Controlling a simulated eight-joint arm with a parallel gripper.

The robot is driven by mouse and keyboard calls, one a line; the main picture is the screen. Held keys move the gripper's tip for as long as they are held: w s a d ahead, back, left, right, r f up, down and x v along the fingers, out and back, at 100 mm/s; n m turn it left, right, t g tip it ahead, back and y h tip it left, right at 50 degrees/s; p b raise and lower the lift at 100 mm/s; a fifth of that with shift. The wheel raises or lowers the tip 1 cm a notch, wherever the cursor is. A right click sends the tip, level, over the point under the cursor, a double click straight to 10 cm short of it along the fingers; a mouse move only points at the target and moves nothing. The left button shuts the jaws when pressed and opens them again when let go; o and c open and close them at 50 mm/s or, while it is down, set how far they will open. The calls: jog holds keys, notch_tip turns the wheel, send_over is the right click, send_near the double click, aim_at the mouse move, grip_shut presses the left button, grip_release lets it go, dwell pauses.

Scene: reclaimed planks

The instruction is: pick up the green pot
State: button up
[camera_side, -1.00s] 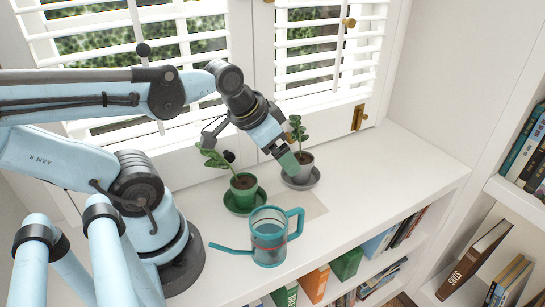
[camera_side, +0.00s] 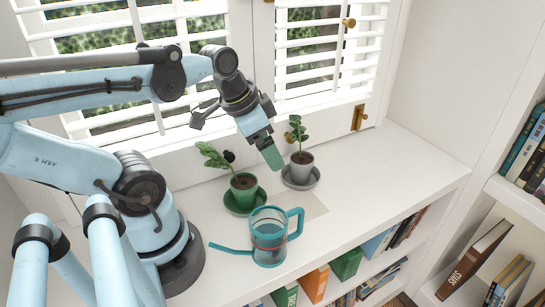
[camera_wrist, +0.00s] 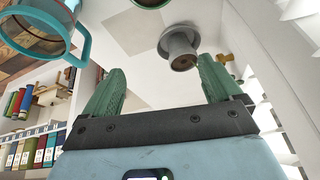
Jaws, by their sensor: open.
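The green pot (camera_side: 243,187) holds a leafy plant and stands upright on a green saucer (camera_side: 231,203) on the white shelf. In the wrist view only a small part of a green rim (camera_wrist: 151,3) shows at the top edge. My gripper (camera_side: 273,158) is above the shelf, to the right of the green pot and higher than it, near the grey pot. In the wrist view its two green fingers (camera_wrist: 160,85) are spread apart with nothing between them.
A grey pot (camera_side: 302,168) with a plant stands on a grey saucer (camera_side: 313,180) just right of my gripper. A teal watering can (camera_side: 268,240) stands in front of the green pot. The window blinds (camera_side: 150,40) rise behind. The shelf's right part is clear.

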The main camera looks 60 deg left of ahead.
jog(key=r+m+g+h, duration=0.1)
jog(key=m+g, duration=0.1)
send_over(244, 182)
jog(key=s, duration=0.2)
jog(key=shift+m, duration=0.3)
jog(key=shift+s+x, duration=0.2)
jog(key=shift+x, duration=0.85)
jog(key=shift+s+x, duration=0.15)
jog(key=shift+x, duration=0.95)
jog(key=shift+s+x, duration=0.2)
jog(key=shift+x, duration=3.6)
jog(key=c, duration=1.4)
jog(key=shift+c, duration=0.2)
jog(key=shift+r, duration=0.2)
